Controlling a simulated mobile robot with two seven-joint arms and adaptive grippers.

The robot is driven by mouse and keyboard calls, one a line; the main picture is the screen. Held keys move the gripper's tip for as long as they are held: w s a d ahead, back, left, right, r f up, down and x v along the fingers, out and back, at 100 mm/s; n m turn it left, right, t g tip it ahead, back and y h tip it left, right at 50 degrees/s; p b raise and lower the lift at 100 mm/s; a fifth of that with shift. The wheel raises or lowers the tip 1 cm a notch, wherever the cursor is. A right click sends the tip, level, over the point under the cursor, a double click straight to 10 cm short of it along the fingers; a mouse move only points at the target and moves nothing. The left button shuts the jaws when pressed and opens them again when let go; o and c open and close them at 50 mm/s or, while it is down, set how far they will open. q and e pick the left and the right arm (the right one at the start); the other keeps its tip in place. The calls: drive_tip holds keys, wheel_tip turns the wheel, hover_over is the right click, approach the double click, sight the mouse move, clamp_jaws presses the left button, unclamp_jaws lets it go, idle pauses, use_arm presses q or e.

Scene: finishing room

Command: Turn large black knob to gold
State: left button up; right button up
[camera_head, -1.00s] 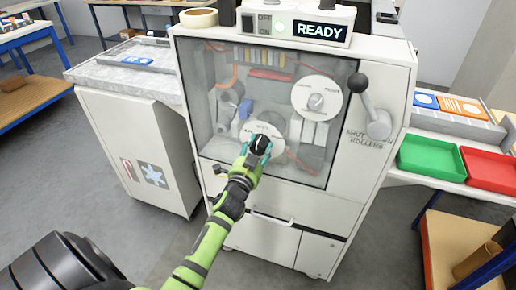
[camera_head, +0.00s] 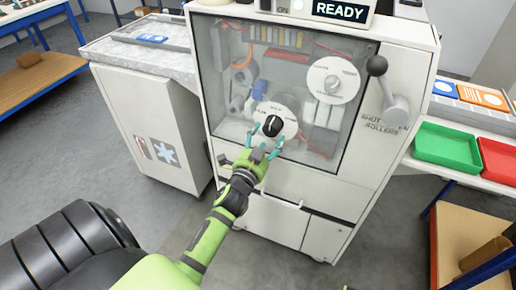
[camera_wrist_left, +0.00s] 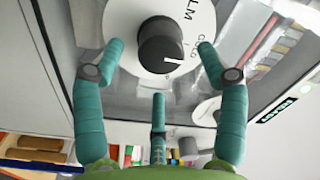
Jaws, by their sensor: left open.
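The large black knob (camera_head: 271,126) sits on a round white dial (camera_head: 288,122) low on the machine's clear front panel. In the left wrist view the knob (camera_wrist_left: 161,44) shows a white mark on its lower right edge. A word that seems to read "GOLD" is printed just right of the knob, and "LM" shows above. My left gripper (camera_head: 267,141) is open, just in front of and below the knob. In the wrist view its teal fingers (camera_wrist_left: 160,50) are spread on either side of the knob, with a gap. My right gripper is not in view.
A second white dial (camera_head: 332,80) with a grey knob is higher right. A black-balled lever (camera_head: 377,67) is right of the panel. The display (camera_head: 340,10) reads READY. Green (camera_head: 447,147) and red (camera_head: 498,165) trays stand at right, a white cabinet (camera_head: 150,125) at left.

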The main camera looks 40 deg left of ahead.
use_arm(q)
drive_tip(key=v, duration=0.7)
drive_tip(key=shift+s, duration=0.25)
drive_tip(key=s+d+f+n+g+h, duration=0.1)
drive_tip(key=s+d+f+g, duration=0.2)
drive_tip(key=f, duration=0.8)
drive_tip(key=s+d+f+n+g+h, duration=0.1)
drive_tip(key=s+d+f+g+h, duration=0.2)
drive_tip(key=f, duration=0.9)
drive_tip(key=s+d+f+g, duration=0.3)
drive_tip(key=s+f, duration=0.1)
drive_tip(key=f, duration=0.7)
drive_tip(key=s+f+g, duration=0.2)
drive_tip(key=s+f, duration=0.3)
drive_tip(key=s, duration=0.4)
drive_tip(key=s+f+n+g, duration=0.1)
drive_tip(key=s+f+g, duration=0.2)
drive_tip(key=s, duration=0.6)
drive_tip(key=s+d+f+n+g, duration=0.1)
drive_tip(key=s+f+g, duration=0.1)
drive_tip(key=s+f, duration=0.5)
drive_tip(key=s, duration=0.3)
drive_tip(key=shift+f+g, duration=0.4)
drive_tip(key=shift+d, duration=0.1)
